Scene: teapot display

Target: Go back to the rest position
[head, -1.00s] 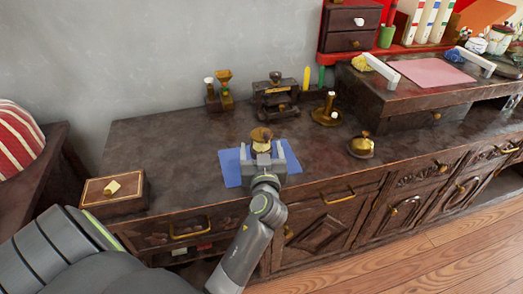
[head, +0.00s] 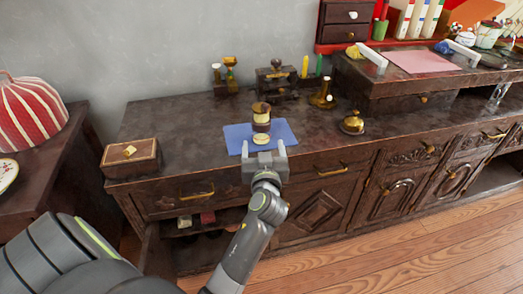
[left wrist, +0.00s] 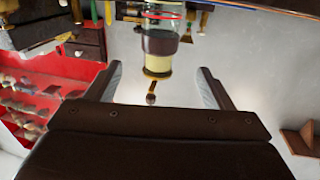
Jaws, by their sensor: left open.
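My left gripper (head: 264,152) is open and empty at the front edge of the dresser top, in front of the blue mat (head: 235,136). A small brown and cream object with a gold-brown top (head: 261,122) stands upright on the mat, just beyond the fingertips. In the left wrist view the two fingers of the left gripper (left wrist: 160,90) are spread wide. An object with dark and pale yellow bands (left wrist: 159,42) shows beyond them, apart from both fingers. My right gripper is not in view.
A wooden box (head: 131,158) sits at the left end of the dresser. A brass bell (head: 352,122) and a candle holder (head: 322,94) stand to the right of the mat. A striped red dome (head: 28,112) is on the left table. Wooden floor (head: 430,240) is clear in front.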

